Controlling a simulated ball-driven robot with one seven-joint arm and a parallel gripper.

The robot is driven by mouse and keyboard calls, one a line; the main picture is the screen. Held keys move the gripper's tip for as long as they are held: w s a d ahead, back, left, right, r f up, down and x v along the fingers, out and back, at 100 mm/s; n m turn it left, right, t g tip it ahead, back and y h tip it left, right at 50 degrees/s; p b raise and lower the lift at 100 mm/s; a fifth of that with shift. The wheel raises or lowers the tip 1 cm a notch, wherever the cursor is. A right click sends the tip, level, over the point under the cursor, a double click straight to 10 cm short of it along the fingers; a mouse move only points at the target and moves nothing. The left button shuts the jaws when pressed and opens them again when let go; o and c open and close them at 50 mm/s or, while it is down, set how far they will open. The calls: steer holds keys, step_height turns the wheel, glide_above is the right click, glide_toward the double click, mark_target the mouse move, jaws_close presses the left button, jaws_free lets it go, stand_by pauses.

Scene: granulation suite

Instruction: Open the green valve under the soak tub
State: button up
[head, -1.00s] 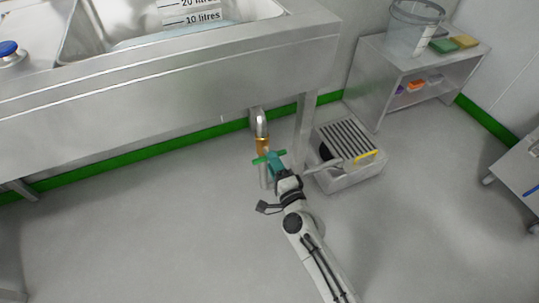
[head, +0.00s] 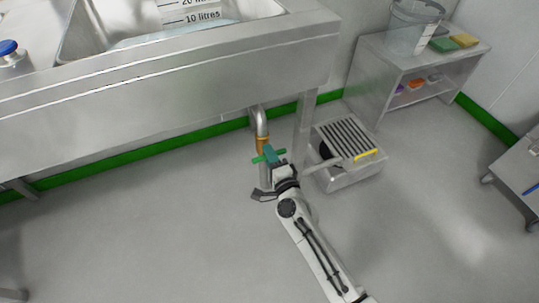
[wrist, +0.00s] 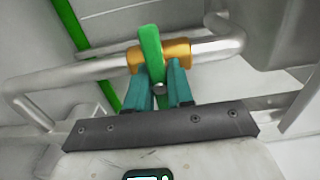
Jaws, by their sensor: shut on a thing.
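The green valve handle (wrist: 150,52) sits on a brass valve body (wrist: 178,52) in a steel drain pipe (wrist: 75,75). In the head view the brass body (head: 262,143) is on the pipe below the soak tub (head: 180,85). The handle (head: 258,159) shows at both sides of my gripper and lies crosswise to the pipe there. My gripper (wrist: 160,80) has teal fingers, one on each side of the handle, shut on it. It also shows in the head view (head: 270,153), where the fingers hide the handle's middle.
A low steel box with a slatted grate (head: 350,140) stands on the floor right of the pipe, close to my arm. A tub leg (head: 303,130) stands between them. A steel shelf unit (head: 375,90) is at the back right.

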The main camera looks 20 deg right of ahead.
jaws_close()
steer(key=shift+n, duration=0.4)
steer(key=n+p, duration=0.1)
steer(key=n, duration=0.2)
steer(key=shift+n, duration=0.4)
steer(key=n+p, duration=0.2)
steer(key=n, duration=0.2)
steer(key=shift+n, duration=0.3)
steer(key=n+p, duration=0.1)
steer(key=n, duration=0.2)
steer(key=shift+n, duration=0.3)
steer(key=n+p, duration=0.1)
steer(key=n, duration=0.4)
steer(key=shift+p, duration=0.3)
